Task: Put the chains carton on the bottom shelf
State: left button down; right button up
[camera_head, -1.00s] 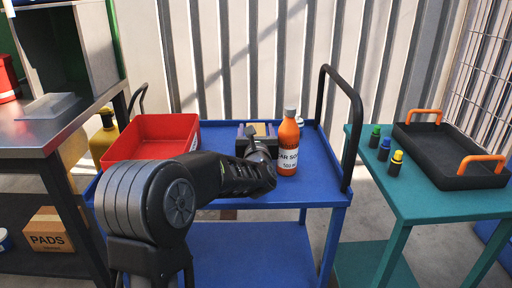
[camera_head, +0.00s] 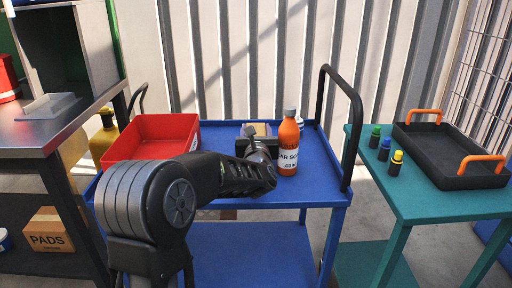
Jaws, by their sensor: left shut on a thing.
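My left arm reaches in from below to the blue cart. My left gripper (camera_head: 257,132) is over the cart's top and shut on a small tan-topped box (camera_head: 262,128), which is mostly hidden behind the gripper. No label shows on it, so I cannot read whether it is the chains carton. Whether it touches the cart top is hidden. A carton marked PADS (camera_head: 48,231) stands on the low shelf (camera_head: 42,262) under the metal bench at left. The blue cart also has a bare lower shelf (camera_head: 250,250). My right gripper is not in view.
An orange bottle (camera_head: 288,150) stands close to the right of my left gripper. A red bin (camera_head: 150,140) and a yellow bottle (camera_head: 104,140) are to the left. The cart's black handle (camera_head: 350,110) rises at right. A teal table (camera_head: 425,200) holds a black tray (camera_head: 450,160) and small bottles.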

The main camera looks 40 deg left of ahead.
pick_arm(q)
notch_tip(320, 180, up, 10)
jog(key=shift+r+p, duration=0.1)
jog(key=shift+p, duration=1.15)
dwell(0.3)
